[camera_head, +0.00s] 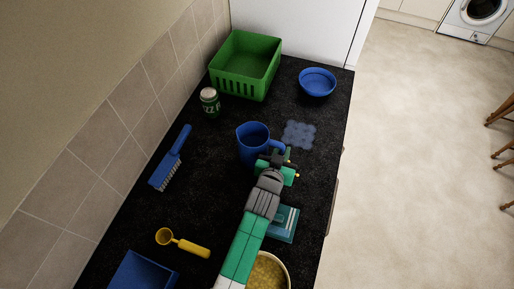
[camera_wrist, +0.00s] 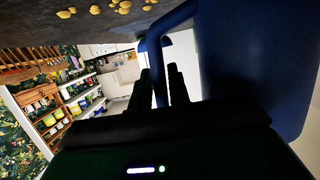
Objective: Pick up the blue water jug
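The blue water jug (camera_head: 253,144) stands on the black counter, its handle (camera_head: 278,147) pointing right. My gripper (camera_head: 277,160) is at the handle side of the jug. In the wrist view the jug body (camera_wrist: 255,65) fills the right side, and its handle (camera_wrist: 154,48) loops to the left. The two dark fingers of my gripper (camera_wrist: 160,88) lie close along both sides of the handle, with a narrow gap that the handle seems to fill. Whether the jug's base touches the counter is hard to tell.
A blue patterned mat (camera_head: 299,134), blue bowl (camera_head: 317,82), green basket (camera_head: 246,65) and green can (camera_head: 210,102) lie beyond. A blue brush (camera_head: 171,158), yellow scoop (camera_head: 183,244) and blue bin (camera_head: 140,272) are left. A teal item (camera_head: 283,224) and bowl (camera_head: 268,271) sit near my arm.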

